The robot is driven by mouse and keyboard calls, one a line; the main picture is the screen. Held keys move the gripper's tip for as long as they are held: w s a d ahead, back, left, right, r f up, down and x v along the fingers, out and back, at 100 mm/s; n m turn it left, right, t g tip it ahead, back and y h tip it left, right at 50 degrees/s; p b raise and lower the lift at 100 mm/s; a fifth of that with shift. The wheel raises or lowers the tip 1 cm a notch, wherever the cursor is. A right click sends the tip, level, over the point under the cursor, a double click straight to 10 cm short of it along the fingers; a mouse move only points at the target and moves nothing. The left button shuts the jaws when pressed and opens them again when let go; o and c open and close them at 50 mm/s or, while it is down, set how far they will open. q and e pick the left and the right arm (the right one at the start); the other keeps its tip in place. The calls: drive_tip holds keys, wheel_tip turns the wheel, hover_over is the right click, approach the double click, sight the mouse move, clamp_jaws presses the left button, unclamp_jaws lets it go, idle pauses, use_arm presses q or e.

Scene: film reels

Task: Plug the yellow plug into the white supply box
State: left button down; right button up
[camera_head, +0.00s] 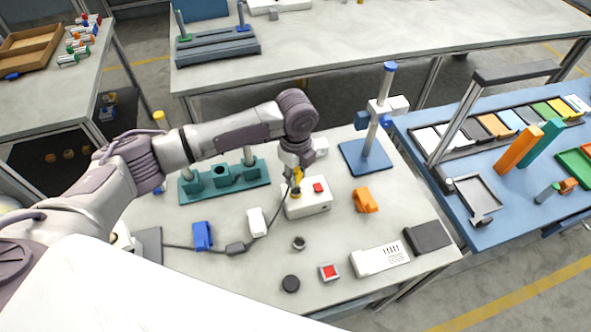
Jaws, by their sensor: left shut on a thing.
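The white supply box (308,206) stands near the middle of the table, with a red button (318,188) on its top. My left gripper (296,176) points down over the left part of the box. It is shut on the yellow plug (296,188), which is upright at the box's top. I cannot tell how deep the plug sits in a socket. A dark cord (270,208) runs from the plug area down to a black inline block (236,248). My right gripper is not in view.
Close by stand a white block (257,222), a blue block (202,236), an orange part (364,200) and a teal fixture (225,182). A blue-based stand (366,157) rises behind right. Small parts lie in front, including a red-topped button (328,272).

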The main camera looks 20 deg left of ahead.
use_arm(q)
drive_tip(key=shift+f, duration=0.15)
drive_tip(key=shift+f+b, duration=0.7)
drive_tip(key=shift+f, duration=1.15)
drive_tip(key=c, duration=0.8)
unclamp_jaws()
wheel_tip(320, 180, up, 12)
drive_tip(key=shift+r, duration=0.1)
